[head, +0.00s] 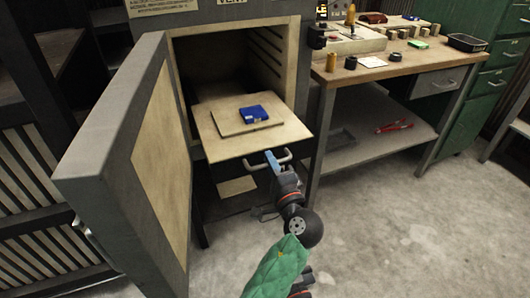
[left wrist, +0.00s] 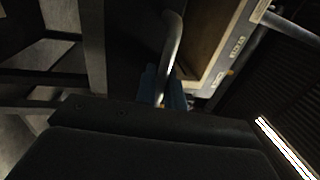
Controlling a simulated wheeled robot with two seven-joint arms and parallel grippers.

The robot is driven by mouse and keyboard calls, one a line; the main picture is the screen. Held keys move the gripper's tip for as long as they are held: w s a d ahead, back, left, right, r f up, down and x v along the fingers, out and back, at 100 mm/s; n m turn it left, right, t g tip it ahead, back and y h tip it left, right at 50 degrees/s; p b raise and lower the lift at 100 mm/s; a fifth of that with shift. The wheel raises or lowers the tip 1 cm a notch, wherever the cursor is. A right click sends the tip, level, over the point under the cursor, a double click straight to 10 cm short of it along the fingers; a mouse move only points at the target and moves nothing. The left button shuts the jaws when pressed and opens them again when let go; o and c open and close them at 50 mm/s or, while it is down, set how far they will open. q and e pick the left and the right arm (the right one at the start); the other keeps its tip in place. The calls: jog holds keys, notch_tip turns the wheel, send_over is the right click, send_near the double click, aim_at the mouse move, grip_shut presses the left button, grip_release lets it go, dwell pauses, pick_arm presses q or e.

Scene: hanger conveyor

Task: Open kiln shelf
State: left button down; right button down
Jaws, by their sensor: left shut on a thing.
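The kiln (head: 235,22) stands open at the back, its thick grey door (head: 150,150) swung out to the left. A beige shelf (head: 225,150) sticks out of the chamber. A grey metal handle (head: 286,154) is at the shelf's front edge; it also shows in the left wrist view as a curved bar (left wrist: 174,45). My left gripper (head: 272,160) is shut on the handle, its blue fingers (left wrist: 165,92) around the bar. A thin square plate (head: 232,126) with a blue box (head: 253,114) lies on the shelf. My right gripper is not in view.
A workbench (head: 400,58) with small jars and a black tray (head: 466,43) stands right of the kiln. Red pliers-like tools (head: 394,126) lie on its lower shelf. Green drawers (head: 490,90) stand farther right. The floor (head: 400,220) in front is clear.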

pick_arm(q)
jog(key=shift+s+d+f, duration=0.1)
jog(key=shift+s+d, duration=0.1)
jog(key=shift+s, duration=0.25)
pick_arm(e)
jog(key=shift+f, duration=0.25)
pick_arm(q)
jog(key=c, duration=1.8)
grip_release()
jog(key=v, duration=0.7)
jog(key=shift+s+d, duration=0.15)
jog(key=shift+s, duration=0.15)
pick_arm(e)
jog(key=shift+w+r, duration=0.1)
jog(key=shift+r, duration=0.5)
